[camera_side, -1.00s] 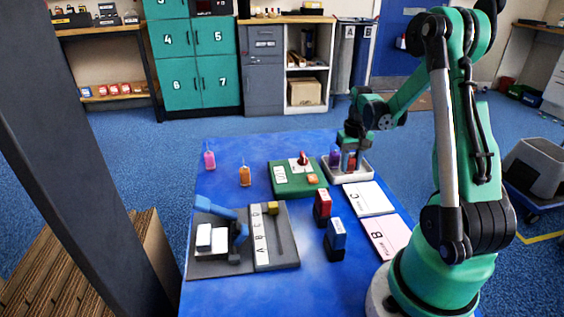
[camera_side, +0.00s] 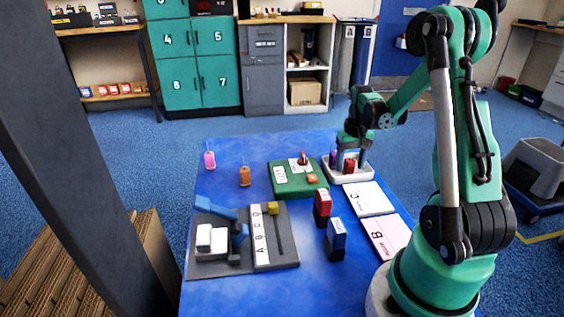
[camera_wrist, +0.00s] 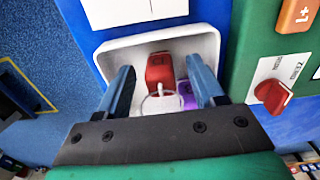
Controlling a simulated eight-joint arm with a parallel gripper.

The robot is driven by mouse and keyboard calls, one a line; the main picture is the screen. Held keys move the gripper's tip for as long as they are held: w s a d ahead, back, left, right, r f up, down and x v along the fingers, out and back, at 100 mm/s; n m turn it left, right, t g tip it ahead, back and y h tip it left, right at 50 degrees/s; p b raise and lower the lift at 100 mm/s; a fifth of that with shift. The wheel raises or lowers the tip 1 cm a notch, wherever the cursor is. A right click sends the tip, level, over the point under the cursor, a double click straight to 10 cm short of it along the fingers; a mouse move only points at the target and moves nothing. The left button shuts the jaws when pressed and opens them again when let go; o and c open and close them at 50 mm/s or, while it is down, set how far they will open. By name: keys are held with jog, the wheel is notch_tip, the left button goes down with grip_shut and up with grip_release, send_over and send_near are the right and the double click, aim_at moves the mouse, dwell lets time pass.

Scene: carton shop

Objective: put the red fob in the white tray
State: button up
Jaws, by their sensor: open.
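The red fob (camera_side: 349,166) is inside the white tray (camera_side: 346,180) at the back right of the blue table. In the wrist view the red fob (camera_wrist: 159,68) lies between my open fingers, with a pale loop toward me, and a gap shows on each side. My gripper (camera_side: 350,163) is over the tray with its fingers spread to either side of the fob. In the wrist view my gripper (camera_wrist: 164,86) shows two blue fingers reaching into the white tray (camera_wrist: 112,48).
A purple fob (camera_wrist: 186,95) is also in the tray, close to the right finger. A green panel (camera_side: 286,186) with a red switch stands left of the tray. Pink (camera_side: 209,160) and orange (camera_side: 244,176) fobs stand farther left. White card C (camera_side: 369,198) lies in front.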

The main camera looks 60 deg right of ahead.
aim_at(351, 161)
notch_tip(351, 161, up, 11)
jog(key=w+a+n+t, duration=0.3)
jog(key=a+n+t, duration=0.4)
jog(key=a, duration=1.9)
jog(key=shift+a+r+n, duration=0.15)
jog(key=shift+r+n, duration=0.15)
jog(key=shift+n, duration=0.6)
jog(key=shift+w, duration=0.1)
